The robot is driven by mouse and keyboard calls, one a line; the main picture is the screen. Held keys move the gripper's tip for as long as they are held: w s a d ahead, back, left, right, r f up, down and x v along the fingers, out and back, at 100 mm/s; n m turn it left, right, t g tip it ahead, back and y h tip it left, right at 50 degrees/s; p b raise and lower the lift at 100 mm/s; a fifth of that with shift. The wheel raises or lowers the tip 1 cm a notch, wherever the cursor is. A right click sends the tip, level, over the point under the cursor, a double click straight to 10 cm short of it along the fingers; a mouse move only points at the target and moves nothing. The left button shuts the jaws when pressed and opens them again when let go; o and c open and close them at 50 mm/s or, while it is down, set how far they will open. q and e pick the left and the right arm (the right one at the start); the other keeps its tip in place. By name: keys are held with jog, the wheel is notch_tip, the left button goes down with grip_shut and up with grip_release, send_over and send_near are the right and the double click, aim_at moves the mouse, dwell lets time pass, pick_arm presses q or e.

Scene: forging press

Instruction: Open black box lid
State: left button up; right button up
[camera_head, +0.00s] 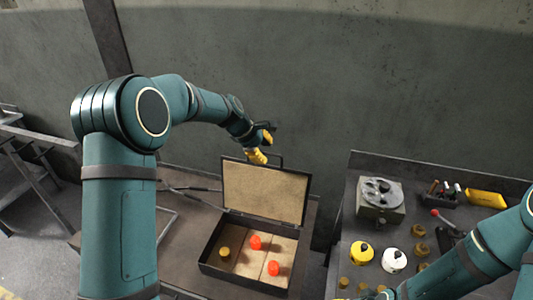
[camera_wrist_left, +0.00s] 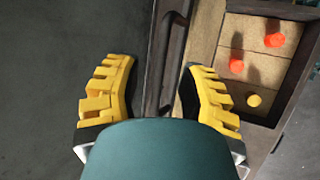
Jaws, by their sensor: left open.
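The black box (camera_head: 211,257) stands on a table with its lid (camera_head: 264,192) raised to about upright; the tan lining shows inside. Two red pieces and one yellow piece lie inside the box. My left gripper (camera_head: 262,148) is at the lid's top edge, near its handle. In the left wrist view my left gripper (camera_wrist_left: 157,95) has its yellow fingers spread, with the lid's handle (camera_wrist_left: 166,65) between them; contact cannot be told. The box's inside with the pieces shows at the right of that view. My right arm (camera_head: 470,265) enters at the lower right; its gripper cannot be made out.
A second table at the right holds a grey device (camera_head: 380,199), a yellow box (camera_head: 487,199), a yellow round object (camera_head: 361,252), a white round object (camera_head: 394,260) and several small brass parts. A grey wall stands behind both tables.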

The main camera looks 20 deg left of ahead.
pick_arm(q)
jog(key=v, duration=1)
